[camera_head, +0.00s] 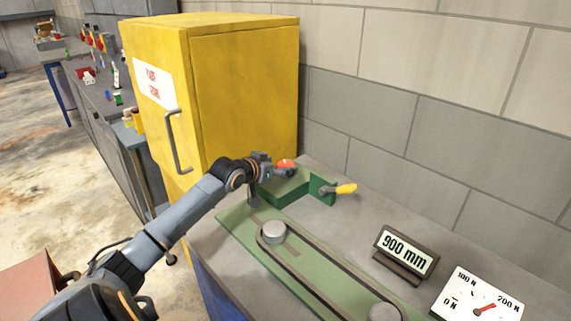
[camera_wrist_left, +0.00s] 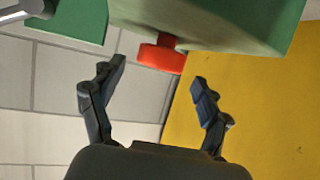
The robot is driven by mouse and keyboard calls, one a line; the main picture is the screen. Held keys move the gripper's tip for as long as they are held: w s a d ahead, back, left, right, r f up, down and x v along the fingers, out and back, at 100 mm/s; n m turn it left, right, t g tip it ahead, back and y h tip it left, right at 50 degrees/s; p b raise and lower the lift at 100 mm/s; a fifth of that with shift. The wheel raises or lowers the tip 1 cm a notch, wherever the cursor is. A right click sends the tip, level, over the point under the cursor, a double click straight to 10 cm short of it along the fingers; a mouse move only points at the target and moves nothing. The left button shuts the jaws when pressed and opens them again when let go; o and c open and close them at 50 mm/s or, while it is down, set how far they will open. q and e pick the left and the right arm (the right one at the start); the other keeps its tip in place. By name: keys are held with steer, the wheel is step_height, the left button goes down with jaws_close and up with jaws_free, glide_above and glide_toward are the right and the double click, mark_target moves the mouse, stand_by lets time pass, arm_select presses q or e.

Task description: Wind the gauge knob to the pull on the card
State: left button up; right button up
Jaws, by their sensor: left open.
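A red knob (camera_head: 286,163) sticks out of the green block (camera_head: 285,188) at the back of the bench. In the left wrist view the red knob (camera_wrist_left: 160,58) lies just past the fingertips, between their lines. My left gripper (camera_head: 270,166) is open, close to the knob, with nothing between its fingers (camera_wrist_left: 158,74). Whether it touches the knob cannot be told. A white dial (camera_head: 462,294) marked 0 N, 100 N and 200 N stands at the lower right. Its red needle leans right; its lower edge is cut off. A display (camera_head: 405,246) reads 900 mm.
A yellow-handled crank (camera_head: 346,188) sits right of the block. A belt runs around two grey pulleys (camera_head: 273,231) on a green plate (camera_head: 232,222). A tall yellow cabinet (camera_head: 245,90) stands behind my left arm. The wall (camera_head: 420,130) borders the bench.

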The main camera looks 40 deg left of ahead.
mark_target(285, 164)
arm_select(q)
steer(key=shift+x, duration=1.9)
steer(key=c, duration=1.2)
steer(key=shift+r+p, duration=0.1)
steer(key=shift+p, duration=0.2)
steer(key=o, duration=1.2)
